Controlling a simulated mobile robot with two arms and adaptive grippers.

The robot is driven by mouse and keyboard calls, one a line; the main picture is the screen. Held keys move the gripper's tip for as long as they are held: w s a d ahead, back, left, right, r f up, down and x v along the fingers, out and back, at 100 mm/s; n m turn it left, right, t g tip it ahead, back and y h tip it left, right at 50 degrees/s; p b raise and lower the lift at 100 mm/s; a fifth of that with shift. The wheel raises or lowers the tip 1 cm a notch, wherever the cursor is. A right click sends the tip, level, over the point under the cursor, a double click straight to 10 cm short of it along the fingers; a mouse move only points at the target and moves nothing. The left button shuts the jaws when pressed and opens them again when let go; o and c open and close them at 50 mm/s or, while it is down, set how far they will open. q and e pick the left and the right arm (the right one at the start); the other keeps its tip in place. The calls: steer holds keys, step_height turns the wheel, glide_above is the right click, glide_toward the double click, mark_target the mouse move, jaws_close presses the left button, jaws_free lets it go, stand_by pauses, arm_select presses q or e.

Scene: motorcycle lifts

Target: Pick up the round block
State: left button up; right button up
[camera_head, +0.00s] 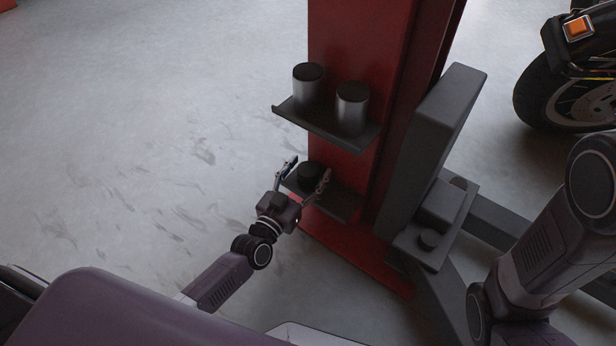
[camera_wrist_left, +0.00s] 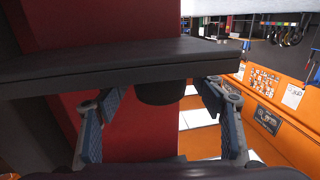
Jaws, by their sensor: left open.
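The round block (camera_head: 309,173) is a short black cylinder on the lower dark shelf (camera_head: 340,205) of a red post. My left gripper (camera_head: 307,171) is open, with one finger on each side of the block in the head view. In the left wrist view the dark block (camera_wrist_left: 160,93) shows against the shelf edge (camera_wrist_left: 120,58), between the spread fingers of my left gripper (camera_wrist_left: 161,98). Gaps show on both sides of the block there. My right arm shows at the right of the head view, but its gripper is out of frame.
The upper shelf (camera_head: 320,124), just above the block, holds two silver cylinders with dark tops (camera_head: 306,88) (camera_head: 351,110). The red post (camera_head: 352,45) rises behind both shelves. A grey lift arm (camera_head: 430,140) stands to the right, and a motorcycle wheel (camera_head: 560,95) is beyond. Floor at left is clear.

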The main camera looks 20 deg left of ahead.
arm_select(q)
steer(key=c, duration=1.3)
steer(key=shift+c, duration=0.3)
steer(key=shift+r, duration=0.2)
